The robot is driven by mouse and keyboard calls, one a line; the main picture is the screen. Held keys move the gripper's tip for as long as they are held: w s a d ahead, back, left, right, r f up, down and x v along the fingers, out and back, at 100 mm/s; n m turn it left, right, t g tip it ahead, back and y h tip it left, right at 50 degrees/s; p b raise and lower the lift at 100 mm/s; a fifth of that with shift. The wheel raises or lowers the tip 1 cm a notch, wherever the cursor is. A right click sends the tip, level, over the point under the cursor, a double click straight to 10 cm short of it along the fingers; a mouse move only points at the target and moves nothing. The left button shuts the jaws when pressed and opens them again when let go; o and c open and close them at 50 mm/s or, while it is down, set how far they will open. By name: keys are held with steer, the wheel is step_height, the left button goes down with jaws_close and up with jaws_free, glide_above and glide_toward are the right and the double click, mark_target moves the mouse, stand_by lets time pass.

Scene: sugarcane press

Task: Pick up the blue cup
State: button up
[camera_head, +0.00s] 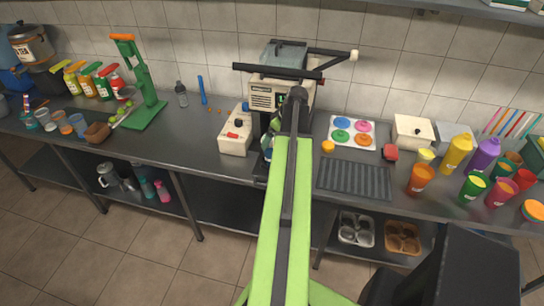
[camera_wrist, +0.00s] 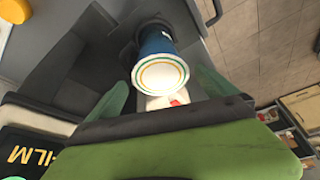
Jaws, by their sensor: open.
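The blue cup (camera_wrist: 157,42) shows in the wrist view at the upper middle, with a pale round face ringed in orange and green toward the camera. My gripper (camera_wrist: 163,86) has its two green fingers apart, one at each side of the cup's near end. I cannot tell whether either finger touches it. A small bit of blue and green shows beside the arm there, too small to name surely.
A white box (camera_head: 236,138) stands left of the press. A dark drip tray (camera_head: 353,180) and a board with coloured lids (camera_head: 352,130) are to the right. Several coloured cups crowd the counter's right end, including an orange cup (camera_head: 420,178). A green hand juicer (camera_head: 140,85) stands left.

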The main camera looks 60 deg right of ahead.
mark_target(272, 142)
steer(key=b+x, duration=0.2)
steer(key=x, duration=0.2)
steer(key=shift+s, duration=0.15)
steer(key=shift+r, duration=0.1)
jaws_close()
